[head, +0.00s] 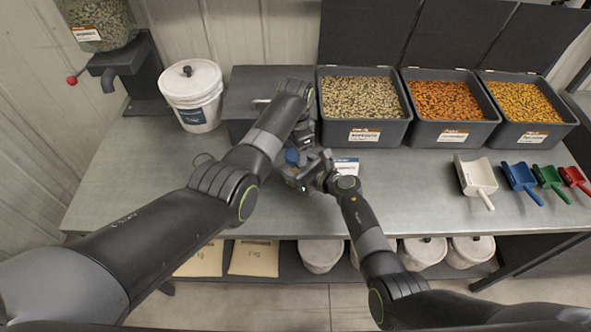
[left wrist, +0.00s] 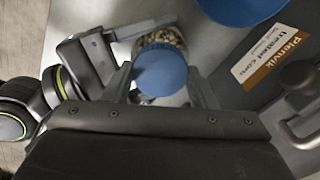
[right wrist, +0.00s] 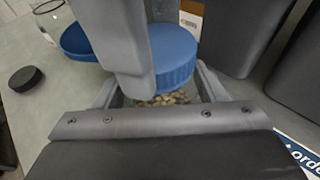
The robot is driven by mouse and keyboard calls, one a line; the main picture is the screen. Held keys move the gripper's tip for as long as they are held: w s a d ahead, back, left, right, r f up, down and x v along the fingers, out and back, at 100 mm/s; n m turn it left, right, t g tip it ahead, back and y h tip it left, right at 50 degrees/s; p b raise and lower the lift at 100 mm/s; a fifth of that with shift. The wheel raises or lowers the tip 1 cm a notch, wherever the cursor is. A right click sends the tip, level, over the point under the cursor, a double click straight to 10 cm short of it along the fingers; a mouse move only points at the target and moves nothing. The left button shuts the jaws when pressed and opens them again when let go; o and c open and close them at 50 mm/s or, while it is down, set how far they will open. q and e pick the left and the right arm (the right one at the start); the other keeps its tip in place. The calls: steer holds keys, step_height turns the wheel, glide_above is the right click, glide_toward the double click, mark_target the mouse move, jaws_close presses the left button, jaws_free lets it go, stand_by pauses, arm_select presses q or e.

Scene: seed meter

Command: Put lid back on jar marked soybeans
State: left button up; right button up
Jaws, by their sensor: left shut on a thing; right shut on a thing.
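A blue lid (head: 292,157) sits over the mouth of a small clear jar (head: 290,172) above the worktop. In the left wrist view my left gripper (left wrist: 160,85) is shut on the blue lid (left wrist: 160,70), one finger on each side. Beans show in the jar (left wrist: 166,37) beyond it. In the right wrist view my right gripper (right wrist: 157,92) is shut around the jar (right wrist: 165,99), just below the lid (right wrist: 173,58). A left gripper finger hides part of the lid. I cannot tell whether the lid is fully seated. The jar's marking is not readable.
Another round blue piece (right wrist: 76,42), a glass container (right wrist: 50,15) and a black disc (right wrist: 25,78) lie nearby. A white bucket (head: 192,95), a grey box (head: 240,90) and several grain bins (head: 363,130) line the back. Scoops (head: 476,175) lie right; the front-left worktop is clear.

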arm_select(q)
steer(key=m, duration=0.3)
steer(key=o, duration=1.1)
steer(key=shift+r, duration=0.1)
steer(key=shift+r, duration=2.2)
steer(key=shift+c, duration=0.4)
